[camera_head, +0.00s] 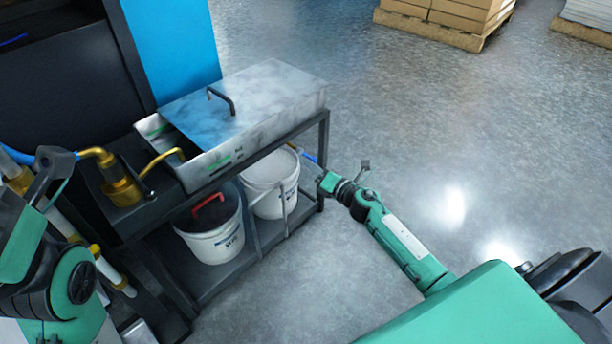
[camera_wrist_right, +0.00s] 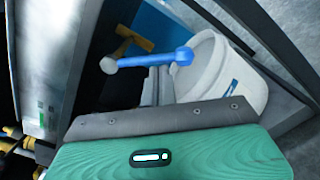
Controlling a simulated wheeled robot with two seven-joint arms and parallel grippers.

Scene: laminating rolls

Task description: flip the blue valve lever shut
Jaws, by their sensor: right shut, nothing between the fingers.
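The blue valve lever (camera_wrist_right: 150,61) lies across the upper middle of the right wrist view, with a round blue end on the right and a pale round end on the left. A brass-yellow fitting (camera_wrist_right: 131,39) shows behind it. In the head view, a bit of the blue lever (camera_head: 309,157) shows beside the rack's right leg. My right gripper (camera_head: 323,178) is close to the lever, its arm reaching in from the lower right. In the wrist view, its fingers (camera_wrist_right: 157,80) are together and empty, their tips just below the lever; contact is unclear. My left gripper (camera_head: 52,168) is at the left edge; its fingers are unclear.
A steel tank with a lid and black handle (camera_head: 225,103) sits on a dark rack (camera_head: 262,246). A white bucket (camera_head: 268,180) and another with a red handle (camera_head: 212,232) stand on its lower shelf.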

